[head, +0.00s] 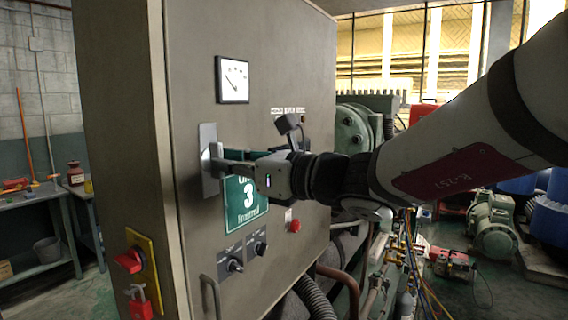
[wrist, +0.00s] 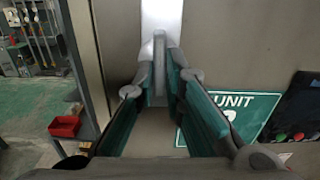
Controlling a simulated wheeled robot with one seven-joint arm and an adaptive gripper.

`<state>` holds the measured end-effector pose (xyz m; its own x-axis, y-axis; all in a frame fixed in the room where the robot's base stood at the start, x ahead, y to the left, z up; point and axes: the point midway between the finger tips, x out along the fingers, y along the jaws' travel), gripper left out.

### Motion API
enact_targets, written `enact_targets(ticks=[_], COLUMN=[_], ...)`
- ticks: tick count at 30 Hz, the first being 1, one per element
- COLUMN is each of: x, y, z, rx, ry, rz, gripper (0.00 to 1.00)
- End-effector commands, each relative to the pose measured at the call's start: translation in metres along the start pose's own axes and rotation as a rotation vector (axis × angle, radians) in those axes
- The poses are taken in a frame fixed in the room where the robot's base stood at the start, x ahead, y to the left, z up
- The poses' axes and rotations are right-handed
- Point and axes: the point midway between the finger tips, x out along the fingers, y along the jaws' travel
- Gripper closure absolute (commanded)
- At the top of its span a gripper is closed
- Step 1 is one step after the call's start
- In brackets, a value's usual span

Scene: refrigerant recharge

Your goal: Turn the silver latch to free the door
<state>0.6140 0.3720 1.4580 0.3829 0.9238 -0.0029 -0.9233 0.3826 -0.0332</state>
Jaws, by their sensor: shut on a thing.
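The silver latch (head: 208,135) is a tall plate with a protruding handle on the grey cabinet door (head: 190,60). My gripper (head: 218,163) reaches it from the right, and its fingertips are at the handle. In the wrist view, the latch plate (wrist: 162,15) is at the top centre. Its handle (wrist: 159,68) stands upright between the two fingertips of my gripper (wrist: 160,82), and the jaws are shut on it. The fingers partly hide the latch in the head view. The door looks closed.
A green "3" sign (head: 245,208) is just below my gripper. A gauge (head: 233,80) is above. Black knobs (head: 235,265), a grey pull handle (head: 210,295) and a red switch with a padlock (head: 130,262) are lower. A workbench (head: 40,195) stands left.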

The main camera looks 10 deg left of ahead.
Motion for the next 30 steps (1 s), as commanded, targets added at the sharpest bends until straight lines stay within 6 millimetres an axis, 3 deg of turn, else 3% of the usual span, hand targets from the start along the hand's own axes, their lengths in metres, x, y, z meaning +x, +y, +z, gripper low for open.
enact_targets(ticks=[30], x=[-0.0002], y=[-0.0015], z=[0.0050], rx=[-0.346], ry=[-0.012], rz=[-0.002], gripper=[1.00])
